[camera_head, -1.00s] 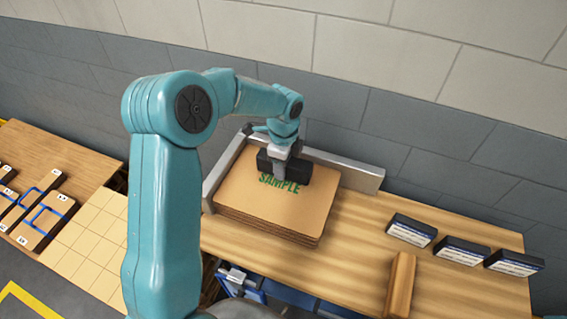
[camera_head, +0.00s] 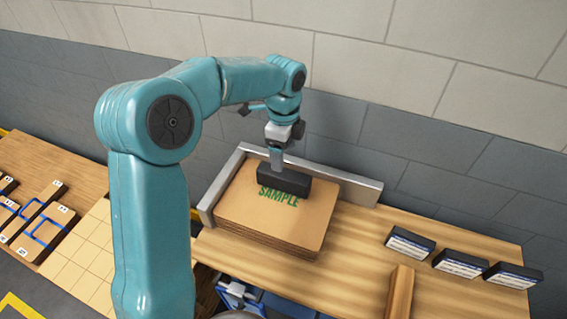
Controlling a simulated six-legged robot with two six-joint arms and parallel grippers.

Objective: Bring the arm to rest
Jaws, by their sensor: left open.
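My left arm, teal, rises from the lower left and bends over the bench. Its gripper (camera_head: 284,137) is open and sits just above the upright grey handle of a black stamp (camera_head: 285,181). Whether the jaws still overlap the handle's top is hard to tell. The stamp rests upright on a stack of brown card blanks (camera_head: 250,212), beside the green word SAMPLE on the top sheet. My right gripper is not in view.
A grey L-shaped fence (camera_head: 350,186) borders the stack at the back and left. Several black boxes with white labels (camera_head: 460,264) and a wooden block (camera_head: 400,291) lie on the bench's right. Another table (camera_head: 45,160) with cartons stands at left.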

